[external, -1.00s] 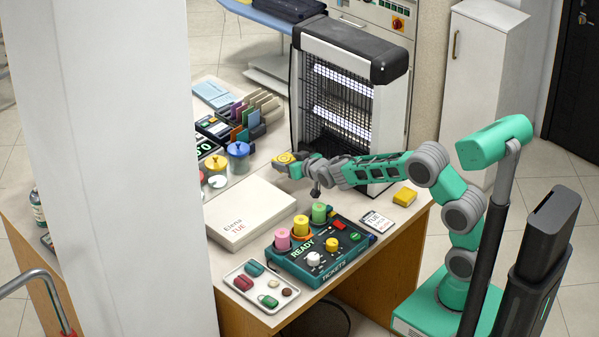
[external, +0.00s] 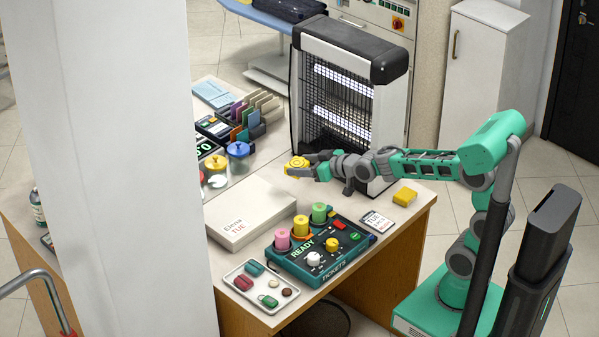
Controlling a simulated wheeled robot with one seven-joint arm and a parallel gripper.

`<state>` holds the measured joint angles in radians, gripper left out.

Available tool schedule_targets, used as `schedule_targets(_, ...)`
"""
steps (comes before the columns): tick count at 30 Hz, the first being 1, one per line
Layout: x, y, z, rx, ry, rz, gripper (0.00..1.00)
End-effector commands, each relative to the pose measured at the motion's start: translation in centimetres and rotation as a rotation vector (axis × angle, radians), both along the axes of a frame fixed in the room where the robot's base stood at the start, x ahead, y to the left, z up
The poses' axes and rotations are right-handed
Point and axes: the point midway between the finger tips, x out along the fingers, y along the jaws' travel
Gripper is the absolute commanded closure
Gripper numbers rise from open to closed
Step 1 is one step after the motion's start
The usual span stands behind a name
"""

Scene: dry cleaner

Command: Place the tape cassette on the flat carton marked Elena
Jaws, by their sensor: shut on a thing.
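The flat white carton (external: 245,218) marked Elena, with TUE in red below the name, lies closed on the counter left of the ticket machine. The carton's top is bare. The far side of the held thing is hidden.
The ticket machine (external: 325,262) with pink, yellow and green rolls stands right of the carton. A small tray (external: 247,296) with several items lies in front. Several jars and folders stand behind the carton. A yellow block (external: 405,196) and a card (external: 377,222) lie at right.

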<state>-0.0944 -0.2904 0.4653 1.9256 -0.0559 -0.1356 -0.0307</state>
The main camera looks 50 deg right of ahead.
Motion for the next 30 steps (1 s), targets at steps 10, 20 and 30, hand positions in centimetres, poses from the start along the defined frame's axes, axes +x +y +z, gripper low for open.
schedule_targets(10,-4.5,9.7,4.6,-0.002,-0.003,0.567,0.81)
schedule_targets(20,-0.1,12.5,2.5,0.001,0.002,0.636,0.81)
schedule_targets(30,6.8,14.5,-3.5,0.001,0.001,0.632,0.81)
